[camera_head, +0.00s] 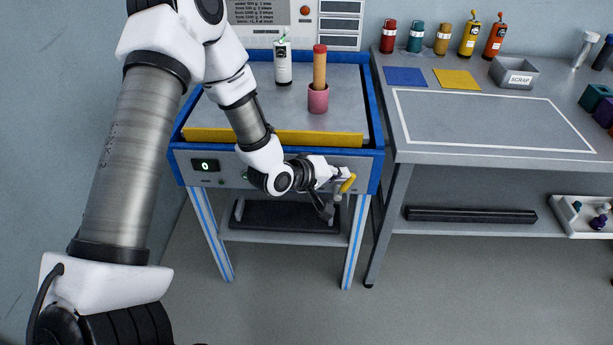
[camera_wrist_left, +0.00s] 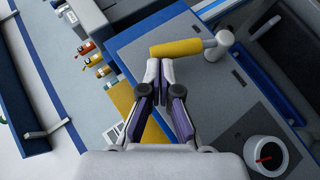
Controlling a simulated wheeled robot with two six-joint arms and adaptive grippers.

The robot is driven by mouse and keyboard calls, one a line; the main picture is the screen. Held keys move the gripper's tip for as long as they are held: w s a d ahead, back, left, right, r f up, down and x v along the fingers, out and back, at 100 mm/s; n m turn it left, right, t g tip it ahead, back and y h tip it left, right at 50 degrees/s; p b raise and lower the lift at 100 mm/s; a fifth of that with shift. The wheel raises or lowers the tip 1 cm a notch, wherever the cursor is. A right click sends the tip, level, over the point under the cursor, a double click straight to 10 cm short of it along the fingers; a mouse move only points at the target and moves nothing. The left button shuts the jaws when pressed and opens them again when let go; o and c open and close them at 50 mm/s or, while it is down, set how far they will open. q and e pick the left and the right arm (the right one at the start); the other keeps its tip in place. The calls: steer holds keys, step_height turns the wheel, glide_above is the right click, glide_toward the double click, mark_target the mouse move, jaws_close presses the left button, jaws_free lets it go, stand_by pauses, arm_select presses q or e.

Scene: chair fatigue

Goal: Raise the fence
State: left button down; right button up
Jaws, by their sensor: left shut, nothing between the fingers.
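The yellow fence bar (camera_head: 300,138) runs along the front edge of the blue-framed table (camera_head: 375,105), partly hidden by my left arm. A yellow handle (camera_head: 348,183) on a grey lever sits at the table's front right. In the left wrist view the yellow handle (camera_wrist_left: 177,48) lies just beyond my fingertips. My left gripper (camera_head: 335,196) is close by the handle, and in the left wrist view the gripper (camera_wrist_left: 159,66) is shut with nothing between its fingers. I cannot tell whether a fingertip touches the handle. My right gripper is out of view.
On the table stand a white bottle (camera_head: 283,65) and a pink cup (camera_head: 318,98) holding a brown cylinder. The front panel shows a display (camera_head: 205,165) reading 0. A grey bench (camera_head: 480,150) with coloured bottles and a scrap bin (camera_head: 514,73) stands at right. The floor in front is clear.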

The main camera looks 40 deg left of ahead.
arm_select(q)
steer(key=shift+w+d+f+g+y+p, duration=0.1)
steer(key=shift+w+d+g+y+p, duration=0.3)
steer(key=shift+d, duration=0.35)
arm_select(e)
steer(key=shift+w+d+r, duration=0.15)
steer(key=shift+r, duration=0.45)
arm_select(q)
steer(key=shift+w+d, duration=0.1)
